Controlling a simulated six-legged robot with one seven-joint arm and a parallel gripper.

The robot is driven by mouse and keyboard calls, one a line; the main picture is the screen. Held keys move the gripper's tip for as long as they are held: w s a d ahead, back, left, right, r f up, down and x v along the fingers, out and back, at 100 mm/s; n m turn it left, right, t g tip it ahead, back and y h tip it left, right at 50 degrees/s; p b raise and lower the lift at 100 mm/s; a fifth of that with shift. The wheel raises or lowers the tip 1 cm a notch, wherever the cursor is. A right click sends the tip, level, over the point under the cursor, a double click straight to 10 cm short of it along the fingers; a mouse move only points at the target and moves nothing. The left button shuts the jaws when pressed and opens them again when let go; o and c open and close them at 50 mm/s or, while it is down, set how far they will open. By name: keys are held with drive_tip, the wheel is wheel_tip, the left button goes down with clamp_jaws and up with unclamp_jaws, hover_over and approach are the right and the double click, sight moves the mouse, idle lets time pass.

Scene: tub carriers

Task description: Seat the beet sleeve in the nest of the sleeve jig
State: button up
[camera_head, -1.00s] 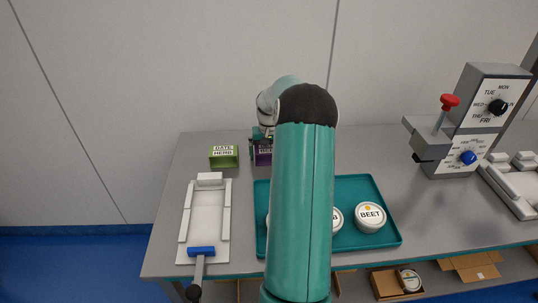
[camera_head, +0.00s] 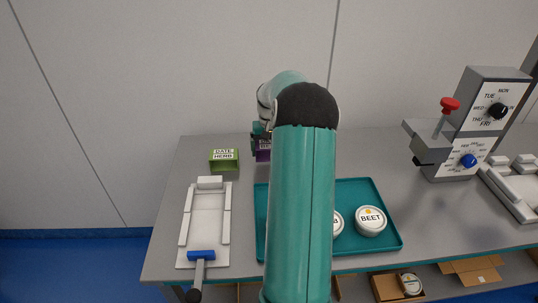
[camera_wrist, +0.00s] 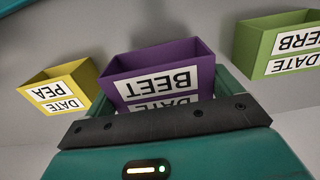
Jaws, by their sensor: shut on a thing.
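The beet sleeve (camera_wrist: 160,58) is a purple open box with a white BEET / DATE label, upside down in the wrist view. My gripper (camera_wrist: 166,88) is shut on it, with a teal finger at each side. Its lower label is partly hidden by the gripper's dark edge. In the head view the sleeve (camera_head: 263,155) shows only as a small purple patch beside my arm, at the back of the bench. I cannot tell if it is clear of the bench.
A green herb sleeve (camera_head: 224,160) and a yellow pea sleeve (camera_wrist: 58,86) stand close on either side. A teal tray (camera_head: 385,240) holds lidded tubs. A grey dial press (camera_head: 440,150) and another white fixture (camera_head: 516,188) stand at right. My arm hides the bench's middle.

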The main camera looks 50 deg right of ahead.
drive_tip(key=s+a+r, duration=0.2)
drive_tip(key=s+r, duration=0.2)
drive_tip(key=s, duration=0.2)
drive_tip(key=s+a+r, duration=0.2)
drive_tip(key=s+r, duration=0.3)
drive_tip(key=s, duration=0.2)
drive_tip(key=shift+a, duration=0.25)
drive_tip(key=shift+r, duration=0.15)
